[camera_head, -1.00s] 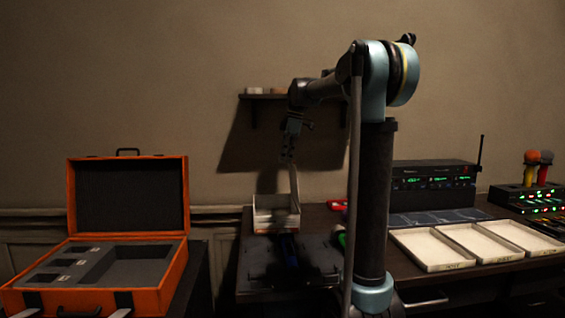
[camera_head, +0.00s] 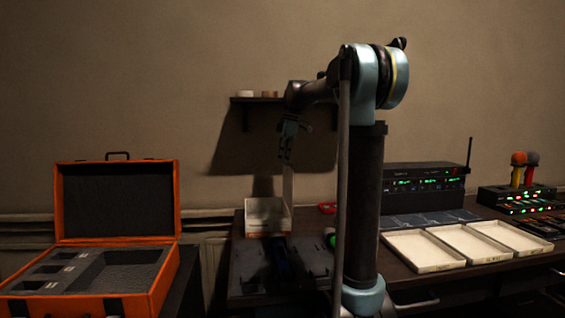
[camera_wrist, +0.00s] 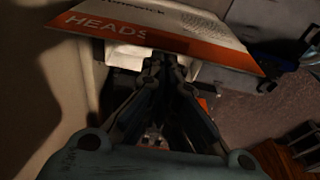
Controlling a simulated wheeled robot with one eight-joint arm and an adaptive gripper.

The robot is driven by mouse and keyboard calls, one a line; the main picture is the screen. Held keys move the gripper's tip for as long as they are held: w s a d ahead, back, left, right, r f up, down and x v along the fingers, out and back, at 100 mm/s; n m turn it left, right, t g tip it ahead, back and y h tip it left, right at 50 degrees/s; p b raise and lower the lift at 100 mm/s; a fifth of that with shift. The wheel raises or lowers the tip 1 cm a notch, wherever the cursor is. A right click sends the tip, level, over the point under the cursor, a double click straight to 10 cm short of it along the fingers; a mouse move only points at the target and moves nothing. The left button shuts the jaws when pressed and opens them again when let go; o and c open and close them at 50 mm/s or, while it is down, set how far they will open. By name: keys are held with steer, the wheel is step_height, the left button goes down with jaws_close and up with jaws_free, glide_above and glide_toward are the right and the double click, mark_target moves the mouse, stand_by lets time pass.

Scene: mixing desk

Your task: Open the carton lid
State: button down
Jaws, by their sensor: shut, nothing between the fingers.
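The carton (camera_head: 268,218) is a small pale box at the back left of the desk. A thin pale flap, its lid (camera_head: 288,187), stands upright at its right side, so the box looks open. In the wrist view a white and orange printed panel (camera_wrist: 195,25) reading "HEADS" lies across the top, seemingly the lid. White surfaces of the carton show behind my fingertips.
A wall shelf (camera_head: 262,98) is behind my gripper. An open orange case (camera_head: 115,200) stands left of the desk. Dark, shadowed items lie in front of the carton. Right of my column are three white trays (camera_head: 422,251), a lit radio unit (camera_head: 425,182) and a mixer with microphones.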

steer(key=shift+r, duration=0.15)
steer(key=shift+r, duration=0.6)
